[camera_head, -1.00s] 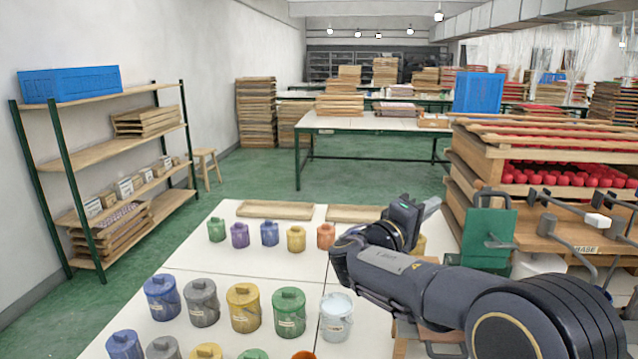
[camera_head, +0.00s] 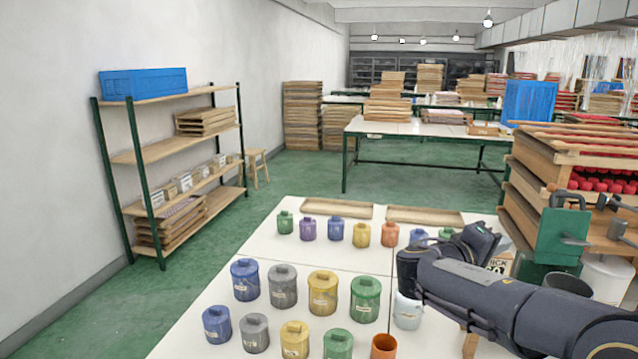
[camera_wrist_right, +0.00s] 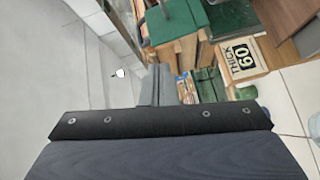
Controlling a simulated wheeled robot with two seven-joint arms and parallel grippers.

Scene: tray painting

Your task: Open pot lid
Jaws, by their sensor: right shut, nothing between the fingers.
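Lidded pots stand on the white table. The middle row has a blue pot (camera_head: 245,281), a grey pot (camera_head: 282,287), a yellow pot (camera_head: 322,293) and a green pot (camera_head: 365,300). A white pot (camera_head: 407,312) is partly hidden behind my right arm. An orange pot (camera_head: 383,347) in the front row shows no lid and is cut by the frame. My right gripper (camera_head: 490,240) is shut and empty, above the table's right side, apart from the pots. Its fingers also show in the right wrist view (camera_wrist_right: 160,85). My left gripper is out of view.
Small lidded pots, such as an orange one (camera_head: 389,235), line the table's back. Two wooden trays (camera_head: 337,208) lie behind them. A green-panelled stand (camera_head: 562,237) and stacked wooden trays are at the right. A shelf (camera_head: 160,153) stands left. White table surface is bare between rows.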

